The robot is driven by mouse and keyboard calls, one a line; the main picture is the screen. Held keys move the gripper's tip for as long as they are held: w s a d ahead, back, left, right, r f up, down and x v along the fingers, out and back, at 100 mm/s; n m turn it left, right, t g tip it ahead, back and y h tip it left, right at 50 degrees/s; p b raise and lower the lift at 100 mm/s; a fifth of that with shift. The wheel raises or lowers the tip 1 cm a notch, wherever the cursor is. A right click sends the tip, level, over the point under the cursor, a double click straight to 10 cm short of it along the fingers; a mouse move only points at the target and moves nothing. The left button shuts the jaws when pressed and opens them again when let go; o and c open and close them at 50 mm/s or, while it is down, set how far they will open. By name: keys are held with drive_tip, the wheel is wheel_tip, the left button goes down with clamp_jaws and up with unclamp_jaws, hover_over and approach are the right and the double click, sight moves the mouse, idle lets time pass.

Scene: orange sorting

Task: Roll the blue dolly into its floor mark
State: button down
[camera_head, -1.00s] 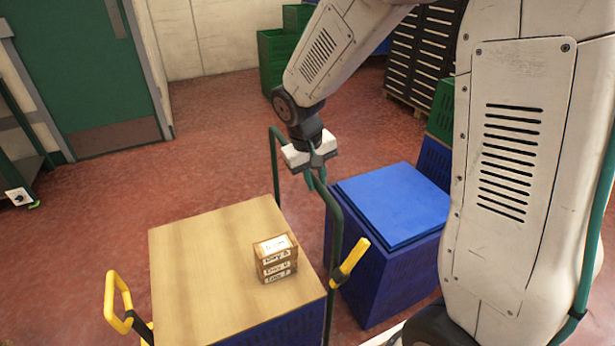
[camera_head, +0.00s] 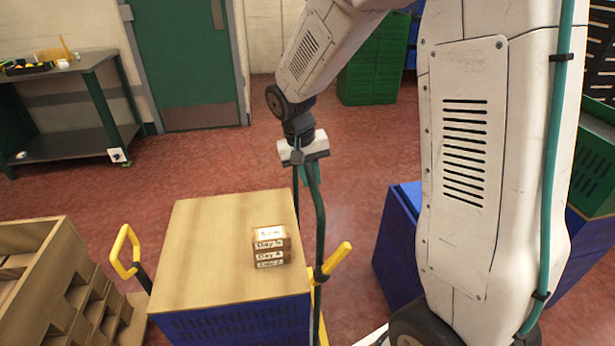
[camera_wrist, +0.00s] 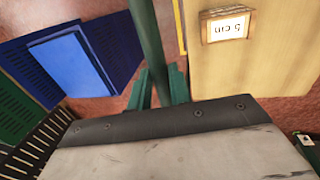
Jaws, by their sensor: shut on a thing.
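My gripper (camera_head: 306,170) is shut on an upright green handle (camera_head: 320,235). The bar also shows between my fingers in the wrist view (camera_wrist: 148,40). The handle stands at the right edge of a load with a flat wooden top (camera_head: 225,225) and blue slotted sides (camera_head: 235,325), which appears to be the blue dolly's load. Its wheels and base are hidden. A small stack of labelled wooden boxes (camera_head: 270,248) sits on the top; one label reads "5 cm" in the wrist view (camera_wrist: 228,27). Yellow handles (camera_head: 122,252) show on either side. No floor mark is visible.
A blue crate (camera_head: 398,240) stands right, partly behind my arm. Green crates (camera_head: 372,75) stand at the back. A dark workbench (camera_head: 62,100) is back left, and a wooden compartment rack (camera_head: 40,270) is near left. Red floor is clear between the load and the door (camera_head: 180,55).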

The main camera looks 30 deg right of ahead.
drive_tip(key=shift+w+a, duration=0.15)
drive_tip(key=c, duration=1.3)
unclamp_jaws()
drive_tip(key=shift+a, duration=0.2)
drive_tip(key=shift+d, duration=0.1)
drive_tip(key=shift+r, duration=0.3)
wheel_tip(320, 180, up, 7)
drive_tip(key=a, duration=0.1)
drive_tip(key=shift+w+a, duration=0.2)
